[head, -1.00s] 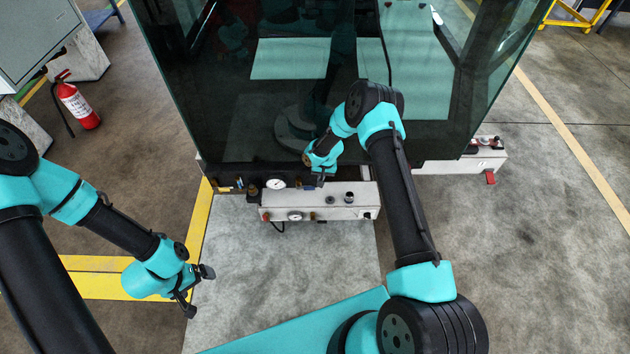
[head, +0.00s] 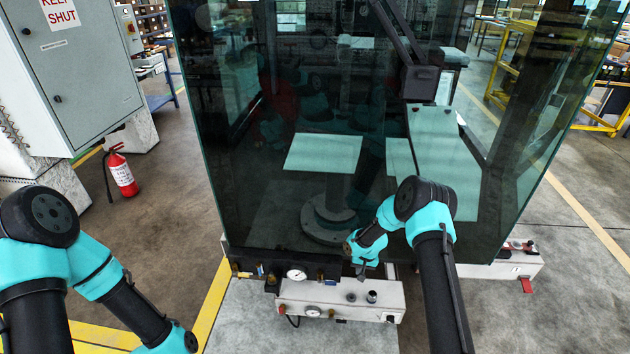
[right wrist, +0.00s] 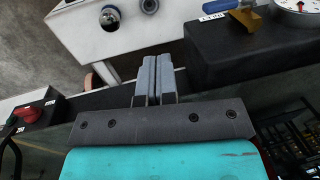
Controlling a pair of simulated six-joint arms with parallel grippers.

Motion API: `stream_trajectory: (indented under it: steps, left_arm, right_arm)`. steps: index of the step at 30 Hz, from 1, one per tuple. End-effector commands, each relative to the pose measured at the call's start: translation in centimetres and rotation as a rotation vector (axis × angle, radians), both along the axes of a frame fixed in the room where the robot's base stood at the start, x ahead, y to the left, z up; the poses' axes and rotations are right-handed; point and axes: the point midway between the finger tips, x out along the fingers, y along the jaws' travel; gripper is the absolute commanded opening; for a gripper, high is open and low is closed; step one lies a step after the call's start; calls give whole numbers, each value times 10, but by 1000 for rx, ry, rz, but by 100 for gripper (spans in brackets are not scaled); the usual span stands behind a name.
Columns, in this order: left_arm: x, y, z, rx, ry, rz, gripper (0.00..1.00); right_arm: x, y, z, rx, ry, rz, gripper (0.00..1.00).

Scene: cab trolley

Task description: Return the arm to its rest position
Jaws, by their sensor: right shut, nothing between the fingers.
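My right arm (head: 440,270) reaches forward from the lower right towards the cab's front. My right gripper (head: 361,273) is just above the white control box (head: 340,300) at the cab's foot. In the right wrist view the grey fingers of the right gripper (right wrist: 154,70) are shut together with nothing between them, and the white box (right wrist: 90,40) with its knobs lies beyond them. I cannot tell whether the fingers touch anything. My left arm (head: 135,310) comes in at the lower left; its gripper is cut off by the bottom edge.
The dark glass cab (head: 270,190) stands directly ahead. A pressure gauge (head: 297,274) sits on the black block left of my right gripper. A red button (right wrist: 36,112) shows in the right wrist view. A grey cabinet (head: 85,80) and fire extinguisher (head: 121,172) stand left.

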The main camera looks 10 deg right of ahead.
Motion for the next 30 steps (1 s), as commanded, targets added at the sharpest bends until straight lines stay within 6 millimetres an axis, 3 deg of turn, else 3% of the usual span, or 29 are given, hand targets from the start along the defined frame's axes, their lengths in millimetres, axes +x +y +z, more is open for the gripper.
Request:
stream_trajectory:
  steps: [4,8,18,24,27,30]
  left_arm:
    - [0,0,0,0,0,0,100]
    - [0,0,0,0,0,0,100]
    - [0,0,0,0,0,0,100]
    - [0,0,0,0,0,0,100]
    - [0,0,0,0,0,0,100]
    - [0,0,0,0,0,0,100]
  right_arm:
    - [-12,10,1,22,0,12,0]
    - [-39,31,6,70,-6,41,0]
    - [-163,94,41,192,-41,116,0]
    - [-243,112,73,199,-58,148,0]
    - [-274,114,87,189,-64,160,0]
    - [-292,115,96,179,-66,169,0]
